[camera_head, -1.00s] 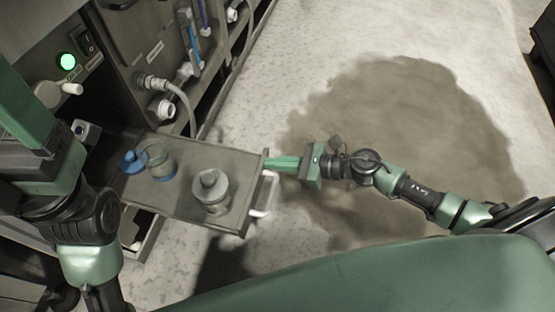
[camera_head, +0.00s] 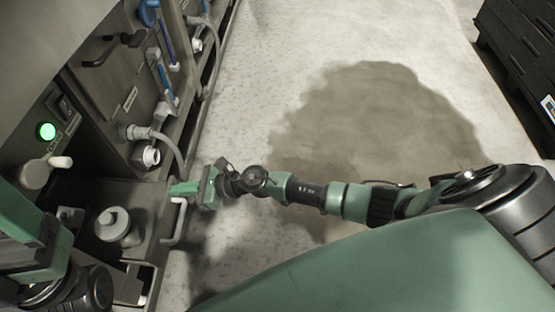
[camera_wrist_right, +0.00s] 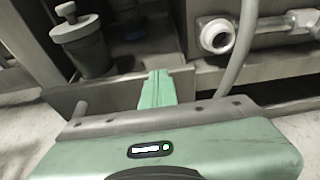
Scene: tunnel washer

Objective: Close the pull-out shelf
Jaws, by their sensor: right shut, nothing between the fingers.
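The pull-out shelf (camera_head: 150,240) is a grey metal tray that sticks out partway from the machine at the lower left, with a pale bar handle (camera_head: 178,222) on its front. A grey canister (camera_head: 115,226) stands upright on it and also shows in the right wrist view (camera_wrist_right: 88,45). My right gripper (camera_head: 182,188) is shut and empty, its fingertips at the shelf's front panel beside the handle's far end. In the right wrist view the fingers (camera_wrist_right: 156,88) overlap the front panel (camera_wrist_right: 115,92). My left arm covers part of the shelf; its gripper is not in view.
The machine (camera_head: 95,90) fills the left, with a lit green button (camera_head: 46,131), a pale knob, pipes and a hose (camera_head: 170,148) close to the shelf. A dark cabinet (camera_head: 515,50) stands at the upper right. The floor between, with a brown stain (camera_head: 375,120), is clear.

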